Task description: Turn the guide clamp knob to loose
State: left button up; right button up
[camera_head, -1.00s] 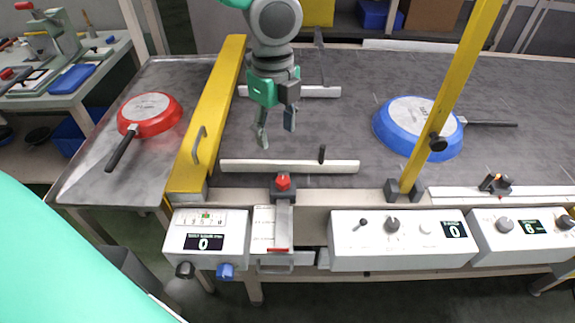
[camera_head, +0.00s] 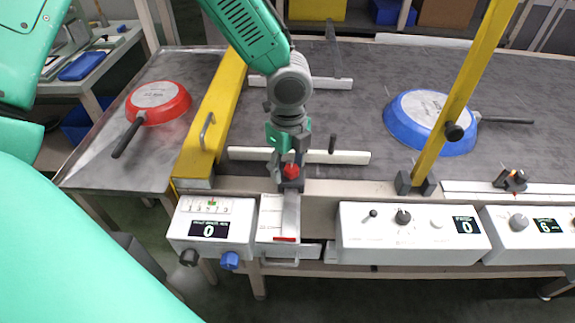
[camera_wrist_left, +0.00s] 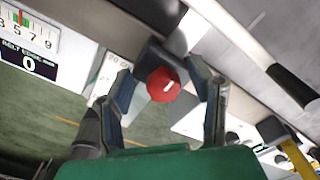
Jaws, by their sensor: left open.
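The red guide clamp knob (camera_head: 291,171) sits on a dark clamp block at the front edge of the conveyor, above a white plate with a red strip. My left gripper (camera_head: 287,165) is right at the knob, pointing down. In the left wrist view the red knob (camera_wrist_left: 163,84) shows a white mark on its face and lies between the two spread fingers of the left gripper (camera_wrist_left: 165,98). The fingers look apart from the knob, with gaps on both sides. My right gripper is in neither view.
A white guide rail (camera_head: 345,157) with a black post lies just behind the knob. A yellow beam (camera_head: 207,125) stands left, a yellow post (camera_head: 460,100) right. A red pan (camera_head: 158,102) and a blue pan (camera_head: 415,108) lie upside down. Control boxes (camera_head: 410,235) line the front.

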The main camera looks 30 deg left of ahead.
pick_arm(q)
jog(key=shift+d+r, duration=0.15)
jog(key=shift+d, duration=0.25)
jog(key=shift+d+r, duration=0.1)
jog(key=shift+d, duration=0.25)
jog(key=c, duration=0.4)
jog(key=shift+d, duration=0.25)
grip_shut()
jog(key=shift+a, duration=0.6)
jog(key=n+p, duration=0.2)
jog(key=n, duration=0.1)
jog(key=shift+d+r, duration=0.1)
jog(key=n+p, duration=0.3)
jog(key=n, duration=0.1)
jog(key=n+p, duration=0.3)
jog(key=n, duration=0.3)
jog(key=n+p, duration=0.1)
jog(key=n, duration=0.2)
jog(key=shift+n+p, duration=0.3)
jog(key=shift+p, duration=0.1)
jog(key=shift+s+f+n, duration=0.1)
jog(key=shift+f+n, duration=0.1)
jog(key=shift+n, duration=0.5)
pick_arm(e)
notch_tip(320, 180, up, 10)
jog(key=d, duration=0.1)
